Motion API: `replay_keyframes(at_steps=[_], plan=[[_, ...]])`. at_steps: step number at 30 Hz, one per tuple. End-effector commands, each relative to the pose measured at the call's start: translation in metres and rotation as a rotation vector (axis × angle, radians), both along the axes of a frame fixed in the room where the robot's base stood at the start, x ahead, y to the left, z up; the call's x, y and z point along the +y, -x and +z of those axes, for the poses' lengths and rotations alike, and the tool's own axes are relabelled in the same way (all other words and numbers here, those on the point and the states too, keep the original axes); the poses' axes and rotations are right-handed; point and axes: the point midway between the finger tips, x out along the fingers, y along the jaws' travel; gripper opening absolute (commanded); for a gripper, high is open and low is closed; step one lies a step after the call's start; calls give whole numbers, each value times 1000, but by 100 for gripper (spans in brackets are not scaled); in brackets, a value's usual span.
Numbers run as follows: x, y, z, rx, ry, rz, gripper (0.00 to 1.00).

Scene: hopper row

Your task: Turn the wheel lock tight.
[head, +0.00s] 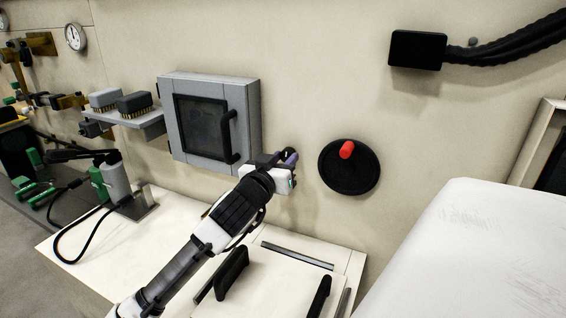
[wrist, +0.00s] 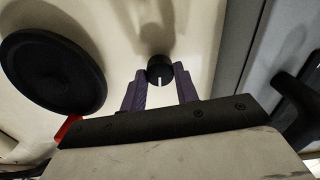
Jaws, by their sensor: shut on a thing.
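A small black knob (wrist: 158,68) with a white line on its face sits on the wall, beside a black wheel (wrist: 52,72) in the wrist view. The purple fingers of my gripper (wrist: 161,88) stand on either side of the knob and are shut on it. The white line points toward my gripper's body. In the head view, the black wheel (head: 349,174) with its red handle (head: 347,149) is on the wall just right of my gripper (head: 289,159). The gripper is apart from the wheel. The knob is hidden behind it there.
A grey cabinet (head: 247,97) with a black handle is close on the left of my gripper. A white rounded body (head: 470,235) stands at the lower right. A black box with cables (head: 417,50) is high on the wall. Black handles (head: 232,272) rise from the bench below.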

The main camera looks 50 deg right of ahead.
Motion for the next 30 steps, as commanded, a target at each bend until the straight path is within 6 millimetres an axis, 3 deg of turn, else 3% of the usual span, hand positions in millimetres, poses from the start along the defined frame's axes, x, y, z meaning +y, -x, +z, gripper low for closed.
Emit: replay_keyframes(at_steps=[30], plan=[[0, 1, -2, -899, -259, 0, 7]])
